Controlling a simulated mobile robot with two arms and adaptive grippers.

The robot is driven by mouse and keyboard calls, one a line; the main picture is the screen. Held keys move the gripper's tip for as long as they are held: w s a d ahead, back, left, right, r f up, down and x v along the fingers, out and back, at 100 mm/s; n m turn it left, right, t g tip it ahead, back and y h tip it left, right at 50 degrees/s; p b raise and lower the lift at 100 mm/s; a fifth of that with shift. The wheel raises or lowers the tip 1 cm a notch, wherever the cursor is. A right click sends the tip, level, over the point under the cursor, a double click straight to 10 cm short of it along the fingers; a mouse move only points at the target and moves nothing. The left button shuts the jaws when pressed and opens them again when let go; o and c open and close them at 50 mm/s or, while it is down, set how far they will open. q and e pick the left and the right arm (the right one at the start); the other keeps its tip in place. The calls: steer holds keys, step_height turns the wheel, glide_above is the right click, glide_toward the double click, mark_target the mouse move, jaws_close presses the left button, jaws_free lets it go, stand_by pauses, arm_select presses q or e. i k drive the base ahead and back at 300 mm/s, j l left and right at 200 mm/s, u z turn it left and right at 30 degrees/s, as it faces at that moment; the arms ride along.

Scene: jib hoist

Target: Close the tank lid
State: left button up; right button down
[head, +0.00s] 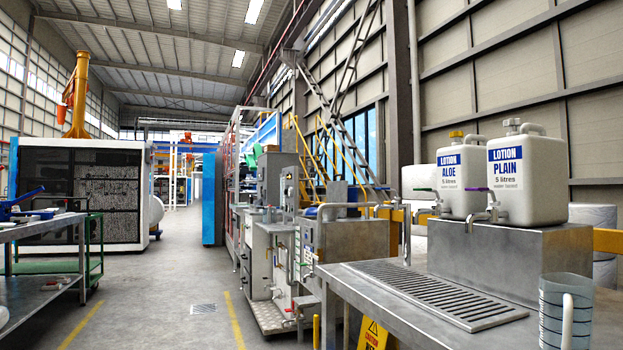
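No part that I can surely name as the tank lid shows. A grey metal machine (275,260) with pipes and valves stands mid-floor, and an upright grey panel (274,178) rises above it. I cannot tell whether this panel is a lid. Two white lotion tanks stand on a steel stand at the right: the ALOE tank (461,180) and the PLAIN tank (527,178). Their small top fittings appear seated. Neither of my grippers is in view.
The steel bench (400,302) with a drain grate (432,293) fills the lower right; a clear jug (565,312) stands on it. A yellow caution sign (373,335) is below. A workbench (40,228) stands left. The middle floor (170,275) is clear.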

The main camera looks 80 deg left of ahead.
mark_target(337, 192)
steer(key=j+u, duration=0.5)
steer(key=u, duration=0.2)
steer(key=j+u, duration=0.2)
steer(key=u, duration=0.15)
steer(key=i+j+u, duration=0.15)
steer(key=j, duration=0.4)
steer(key=i+j+u, duration=0.2)
steer(key=i+j, duration=0.15)
steer(key=j, duration=0.15)
steer(key=i+j+u, duration=0.15)
steer(key=i+j, duration=0.15)
steer(key=j, duration=0.2)
steer(key=i+j+u, duration=0.2)
steer(key=i+j, duration=0.35)
steer(key=j, duration=0.15)
steer(key=i+j, duration=0.35)
steer(key=j, duration=0.2)
steer(key=i+j, duration=0.35)
steer(key=j, duration=0.15)
